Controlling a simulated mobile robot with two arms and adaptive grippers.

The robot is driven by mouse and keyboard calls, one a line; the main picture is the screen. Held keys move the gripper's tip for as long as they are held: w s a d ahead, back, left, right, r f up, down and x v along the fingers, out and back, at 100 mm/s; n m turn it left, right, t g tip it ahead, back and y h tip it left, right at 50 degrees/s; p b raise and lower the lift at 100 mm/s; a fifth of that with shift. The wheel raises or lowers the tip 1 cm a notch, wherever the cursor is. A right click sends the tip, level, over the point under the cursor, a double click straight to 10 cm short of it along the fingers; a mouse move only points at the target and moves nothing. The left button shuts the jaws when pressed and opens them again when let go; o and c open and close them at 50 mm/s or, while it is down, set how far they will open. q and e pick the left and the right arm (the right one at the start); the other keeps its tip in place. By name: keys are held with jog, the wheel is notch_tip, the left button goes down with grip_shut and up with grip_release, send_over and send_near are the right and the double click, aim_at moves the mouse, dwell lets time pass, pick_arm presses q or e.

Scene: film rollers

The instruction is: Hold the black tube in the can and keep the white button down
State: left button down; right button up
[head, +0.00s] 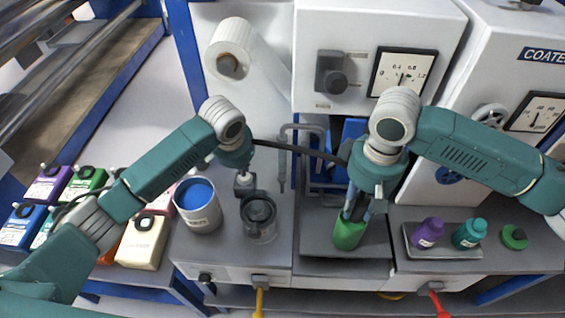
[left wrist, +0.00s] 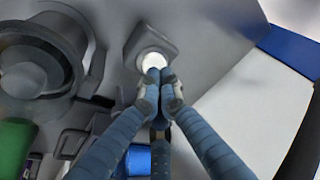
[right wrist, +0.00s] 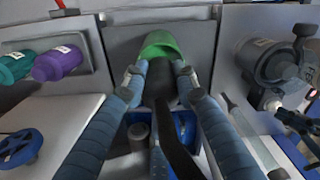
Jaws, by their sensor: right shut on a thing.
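The green can (head: 349,236) stands on the grey bench below my right gripper (head: 356,207). The black tube (head: 300,150) runs from the left to my right gripper; in the right wrist view the tube (right wrist: 172,140) passes between the fingers into the mouth of the can (right wrist: 158,44). My right gripper (right wrist: 158,72) is shut on the tube. The white button (left wrist: 153,62) sits on a small grey box. My left gripper (left wrist: 160,76) is shut, its tips together at the button, apparently touching it. The box also shows in the head view (head: 244,190).
A glass jar (head: 259,222) and a can of blue paint (head: 198,206) stand near my left gripper. A tray (head: 442,250) with purple and teal bottles lies right of the green can. Coloured containers (head: 142,242) stand at the left.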

pick_arm(q)
jog(key=shift+s+f, duration=0.1)
jog(key=shift+f, duration=0.75)
dwell(2.0)
jog(key=shift+r, duration=0.1)
dwell(1.7)
jog(key=shift+r, duration=3.45)
jog(key=shift+r, duration=0.25)
jog(key=v, duration=1.1)
jog(key=shift+r, duration=0.25)
pick_arm(e)
jog(key=o, duration=1.3)
jog(key=shift+c, duration=0.2)
